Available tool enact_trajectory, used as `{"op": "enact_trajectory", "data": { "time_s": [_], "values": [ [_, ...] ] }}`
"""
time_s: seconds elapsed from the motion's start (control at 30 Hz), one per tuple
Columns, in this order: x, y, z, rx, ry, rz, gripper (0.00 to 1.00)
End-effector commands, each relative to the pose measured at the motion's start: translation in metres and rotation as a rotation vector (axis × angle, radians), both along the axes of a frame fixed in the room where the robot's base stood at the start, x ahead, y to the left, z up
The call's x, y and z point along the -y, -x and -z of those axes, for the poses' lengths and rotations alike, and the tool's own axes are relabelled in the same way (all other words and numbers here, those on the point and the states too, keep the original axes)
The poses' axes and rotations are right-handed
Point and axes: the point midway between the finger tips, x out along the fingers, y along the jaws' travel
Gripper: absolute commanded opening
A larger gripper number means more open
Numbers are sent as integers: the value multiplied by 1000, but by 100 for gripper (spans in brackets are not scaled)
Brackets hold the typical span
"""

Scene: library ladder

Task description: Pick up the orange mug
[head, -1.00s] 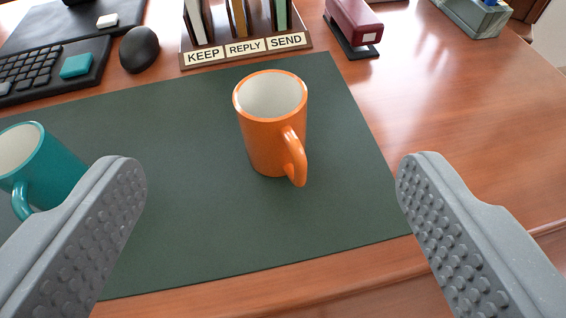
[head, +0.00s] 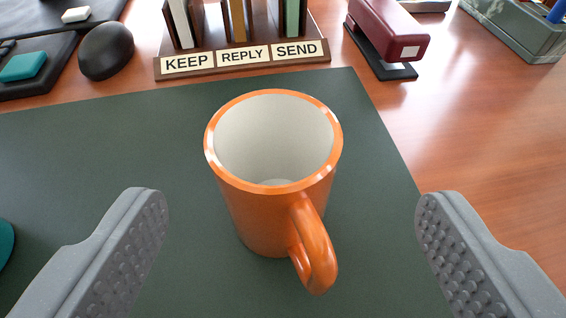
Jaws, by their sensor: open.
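The orange mug (head: 250,210) stands upright on the dark green desk mat, in the middle of the head view. Its inside is white and looks empty, and its handle points toward me and slightly right. My gripper (head: 292,205) is open, with one grey, studded finger to the left of the mug and the other to the right. Both fingers are apart from the mug, with a gap on each side.
A teal mug (head: 5,243) is cut off at the left edge. A sorter (head: 243,62) labelled KEEP, REPLY, SEND stands behind the mat (head: 100,150). A mouse (head: 106,50) is at the back left, a maroon stapler (head: 390,35) at the back right. Bare wood lies to the right.

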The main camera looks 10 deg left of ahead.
Motion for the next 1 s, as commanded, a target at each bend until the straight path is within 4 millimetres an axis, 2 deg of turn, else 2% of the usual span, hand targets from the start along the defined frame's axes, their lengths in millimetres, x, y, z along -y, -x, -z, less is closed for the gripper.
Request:
{"op": "enact_trajectory", "data": {
  "time_s": [0.37,0.7,0.97,1.0],
  "values": [
    [-4,-19,7,5,-2,2,77],
    [-13,-53,24,2,-1,0,77],
    [-14,-57,24,3,-1,-1,77],
    [-14,-57,24,3,-1,-1,69]
  ]
}}
